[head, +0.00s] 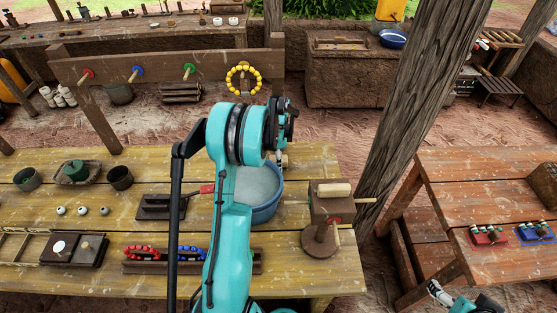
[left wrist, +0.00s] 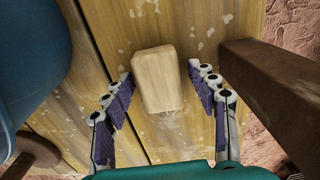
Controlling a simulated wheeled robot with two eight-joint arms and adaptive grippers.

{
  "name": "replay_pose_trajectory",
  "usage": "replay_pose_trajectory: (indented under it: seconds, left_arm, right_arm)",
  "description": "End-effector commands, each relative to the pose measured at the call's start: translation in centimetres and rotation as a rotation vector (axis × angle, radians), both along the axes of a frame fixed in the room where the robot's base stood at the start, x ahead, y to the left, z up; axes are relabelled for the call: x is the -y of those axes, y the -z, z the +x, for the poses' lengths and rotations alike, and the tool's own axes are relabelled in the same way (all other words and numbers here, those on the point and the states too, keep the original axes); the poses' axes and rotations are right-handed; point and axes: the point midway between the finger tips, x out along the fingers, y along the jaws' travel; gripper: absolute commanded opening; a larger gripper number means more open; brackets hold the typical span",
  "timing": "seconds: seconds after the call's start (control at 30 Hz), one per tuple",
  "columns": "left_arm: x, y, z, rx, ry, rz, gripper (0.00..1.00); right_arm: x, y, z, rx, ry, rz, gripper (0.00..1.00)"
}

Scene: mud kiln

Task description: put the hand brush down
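A pale wooden block (left wrist: 158,80), which looks like the back of the hand brush, lies on the yellow plank table (left wrist: 98,98). Any bristles are hidden beneath it. My left gripper (left wrist: 159,76) is open, one finger on each side of the block, with a visible gap on both sides. In the head view the left gripper (head: 282,148) is beyond the blue tub, mostly hidden by my arm; a small bit of pale wood (head: 284,161) shows under it. My right gripper (head: 438,292) is at the lower right, too small to read.
A blue tub (head: 268,208) of greyish content stands close by, left in the wrist view. A brown wooden stand (head: 328,206) is to the right. Red and blue beaded pieces (head: 140,253) lie in front. A thick post (head: 415,110) rises right of the table.

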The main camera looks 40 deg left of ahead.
Motion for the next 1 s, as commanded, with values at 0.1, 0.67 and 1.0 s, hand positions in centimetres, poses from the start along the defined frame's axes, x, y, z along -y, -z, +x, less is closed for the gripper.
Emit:
replay_pose_trajectory:
  seconds: [0.1,0.67,1.0]
  left_arm:
    - [0.0,-0.1,0.0,0.000,0.000,0.000,0.58]
    - [0.0,-10.0,0.0,0.000,0.000,0.000,0.58]
    - [0.0,-12.4,0.0,0.000,0.000,0.000,0.58]
  right_arm:
    - [0.0,-0.1,0.0,0.000,0.000,0.000,0.85]
    - [0.0,-3.4,0.0,0.000,0.000,0.000,0.85]
    - [0.0,-3.9,0.0,0.000,0.000,0.000,0.85]
